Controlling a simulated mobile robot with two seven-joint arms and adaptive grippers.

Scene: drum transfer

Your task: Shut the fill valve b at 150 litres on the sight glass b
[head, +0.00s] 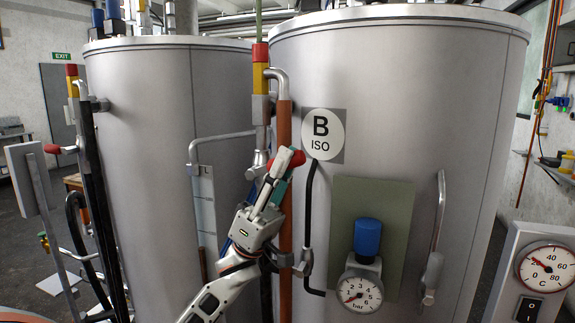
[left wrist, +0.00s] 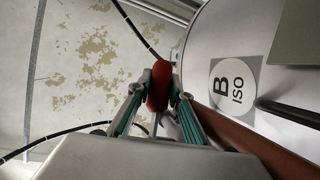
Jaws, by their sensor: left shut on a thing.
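The red handle (head: 298,158) of what looks like fill valve b is at the orange-brown pipe (head: 285,215) in front of the tank marked B ISO (head: 450,110). My left gripper (head: 287,166) is shut on this handle. In the left wrist view the red handle (left wrist: 159,86) sits between the two fingertips (left wrist: 161,92). The valve body is mostly hidden behind the gripper. A pale upright panel with marks (head: 204,210) stands left of the pipe; I cannot tell whether it is sight glass b, and no level is readable. My right gripper is not in view.
A second tank (head: 140,140) stands on the left, with its own red-handled valve (head: 53,149). A pressure gauge (head: 360,290) and a bent grab handle (head: 437,240) are on tank B. A temperature dial (head: 543,267) is at the right edge. Pipes crowd the gap.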

